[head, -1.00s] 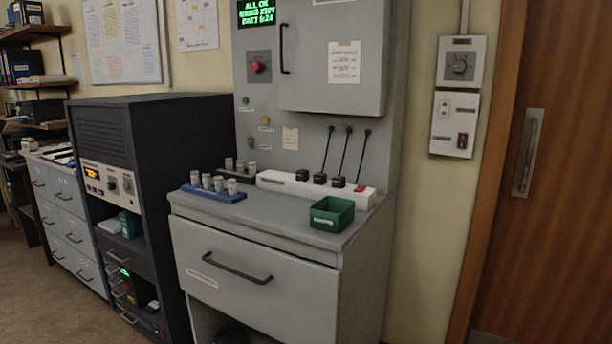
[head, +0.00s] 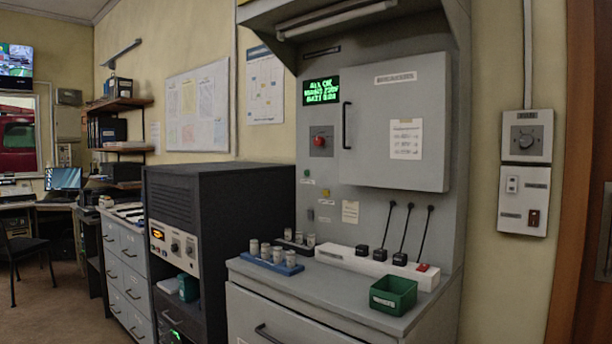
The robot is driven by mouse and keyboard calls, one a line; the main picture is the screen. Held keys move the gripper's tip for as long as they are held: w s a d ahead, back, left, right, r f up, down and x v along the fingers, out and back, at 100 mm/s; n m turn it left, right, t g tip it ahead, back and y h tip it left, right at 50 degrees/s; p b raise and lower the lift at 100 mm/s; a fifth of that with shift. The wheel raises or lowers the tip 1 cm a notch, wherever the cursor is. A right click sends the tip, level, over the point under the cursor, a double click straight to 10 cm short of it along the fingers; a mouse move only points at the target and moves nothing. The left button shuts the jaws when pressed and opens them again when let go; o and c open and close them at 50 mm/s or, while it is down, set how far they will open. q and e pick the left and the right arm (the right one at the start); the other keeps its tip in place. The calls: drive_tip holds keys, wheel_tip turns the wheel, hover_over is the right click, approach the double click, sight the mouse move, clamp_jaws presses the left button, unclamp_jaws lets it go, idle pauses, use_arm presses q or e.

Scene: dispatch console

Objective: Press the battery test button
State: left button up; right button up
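A grey console panel stands at centre right in the head view. On it are a small green button (head: 307,172), a yellow button (head: 325,192) below it, and a red knob or switch (head: 320,141) on a dark plate above. Their labels are too small to read, so I cannot tell which is the battery test button. A green-lit display (head: 321,90) above them reads "ALL OK" with further lines on mains and battery. Neither of my grippers is in view.
The console's worktop (head: 330,293) holds a blue tray (head: 290,269) of several small cylinders, a white power strip (head: 375,264) with plugs and a green bin (head: 393,294). A dark equipment rack (head: 220,215) stands left of the console. A closed cabinet door (head: 395,120) is at right.

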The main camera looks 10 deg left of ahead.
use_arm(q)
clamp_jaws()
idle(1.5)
